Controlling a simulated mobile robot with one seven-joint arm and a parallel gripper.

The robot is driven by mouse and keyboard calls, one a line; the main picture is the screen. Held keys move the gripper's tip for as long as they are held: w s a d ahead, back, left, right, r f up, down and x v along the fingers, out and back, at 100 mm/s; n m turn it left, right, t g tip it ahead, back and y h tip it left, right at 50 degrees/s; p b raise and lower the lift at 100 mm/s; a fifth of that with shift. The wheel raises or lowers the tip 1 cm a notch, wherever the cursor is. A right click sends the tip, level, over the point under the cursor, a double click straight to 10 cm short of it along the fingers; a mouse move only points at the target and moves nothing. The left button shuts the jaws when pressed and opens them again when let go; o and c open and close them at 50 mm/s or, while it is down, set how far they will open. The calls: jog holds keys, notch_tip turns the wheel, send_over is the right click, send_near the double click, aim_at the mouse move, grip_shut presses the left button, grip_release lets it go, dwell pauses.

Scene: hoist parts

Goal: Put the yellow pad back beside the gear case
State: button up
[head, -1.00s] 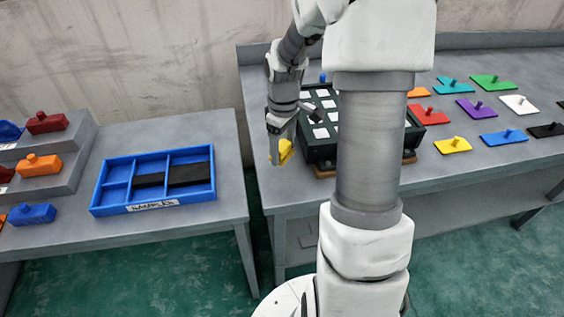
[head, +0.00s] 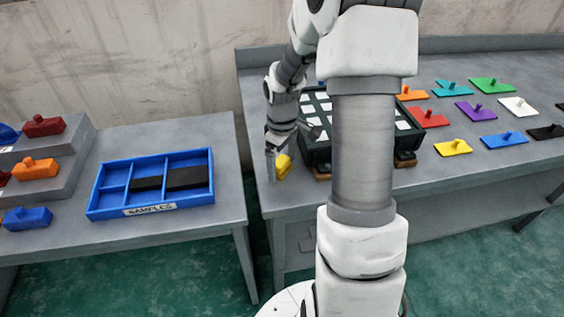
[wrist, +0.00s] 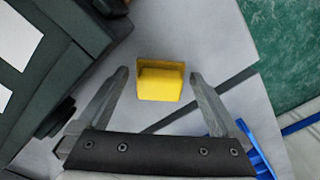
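The yellow pad (head: 284,167) is a small block on the table top, just left of the gear case (head: 317,156), a dark green box with white squares on top. In the wrist view the yellow pad (wrist: 160,82) lies between my gripper's (wrist: 159,75) fingers, with a clear gap on each side. My gripper (head: 277,157) is open and points down over the pad at the table's left end. The gear case (wrist: 50,75) fills the left of the wrist view. My arm hides part of the case in the head view.
A blue tray (head: 128,211) labelled SAMPLES, holding dark pieces, sits on the left table across a gap. A grey stepped rack (head: 75,160) with coloured blocks stands at far left. Several coloured plates with knobs, including a yellow plate (head: 453,147), lie right of the case.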

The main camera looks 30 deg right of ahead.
aim_at(282, 161)
jog(key=shift+r, duration=0.1)
notch_tip(282, 161, up, 12)
jog(key=p, duration=0.2)
jog(key=shift+p, duration=0.3)
jog(key=shift+r, duration=0.15)
